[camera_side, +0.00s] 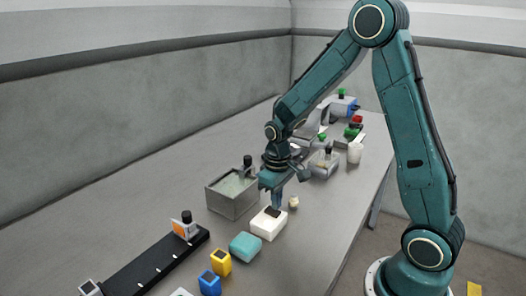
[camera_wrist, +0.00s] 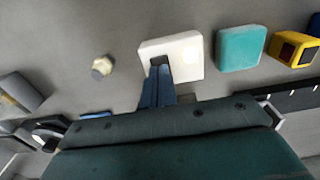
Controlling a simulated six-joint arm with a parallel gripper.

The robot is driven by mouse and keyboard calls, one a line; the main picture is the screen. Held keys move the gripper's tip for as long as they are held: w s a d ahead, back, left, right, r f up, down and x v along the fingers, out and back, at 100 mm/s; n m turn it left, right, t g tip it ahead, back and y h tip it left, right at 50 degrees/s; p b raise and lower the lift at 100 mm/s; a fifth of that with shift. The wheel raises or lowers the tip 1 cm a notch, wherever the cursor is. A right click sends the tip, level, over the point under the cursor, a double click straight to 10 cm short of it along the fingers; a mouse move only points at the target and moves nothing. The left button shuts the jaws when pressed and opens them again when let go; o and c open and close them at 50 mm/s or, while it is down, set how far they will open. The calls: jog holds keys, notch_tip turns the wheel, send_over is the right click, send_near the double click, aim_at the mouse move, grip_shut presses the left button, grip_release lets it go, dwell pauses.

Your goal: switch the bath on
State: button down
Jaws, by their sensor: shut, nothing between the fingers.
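The bath (camera_side: 231,203) is a grey metal tank holding pale greenish liquid, with a dark-topped fitting at its back edge. A white box (camera_side: 266,227) with a dark rocker switch (camera_side: 273,212) on its top stands in front of it to the right. My gripper (camera_side: 277,207) is shut and empty, pointing down at the switch end of the box. In the wrist view the fingertips (camera_wrist: 157,72) overlap the dark switch (camera_wrist: 158,61) on the white box (camera_wrist: 186,50) and partly hide it. I cannot tell whether they touch it or which way the rocker is set.
A teal block (camera_side: 245,247), a yellow block (camera_side: 221,262) and a blue block (camera_side: 209,283) stand near the box. A small cream piece (camera_side: 293,202) lies right of my gripper. A black rail (camera_side: 150,268) runs at the front left. A white cup (camera_side: 355,153) stands further back.

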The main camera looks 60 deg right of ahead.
aim_at(276, 213)
jog(key=shift+r, duration=2.7)
jog(key=shift+r, duration=0.1)
jog(key=s+a+r+t, duration=0.2)
jog(key=s+a+r, duration=0.2)
jog(key=s+r, duration=0.3)
jog(key=s+a+r+t, duration=0.3)
jog(key=s+r, duration=0.4)
jog(key=s, duration=0.4)
jog(key=shift+a+t, duration=0.3)
jog(key=shift+a, duration=0.1)
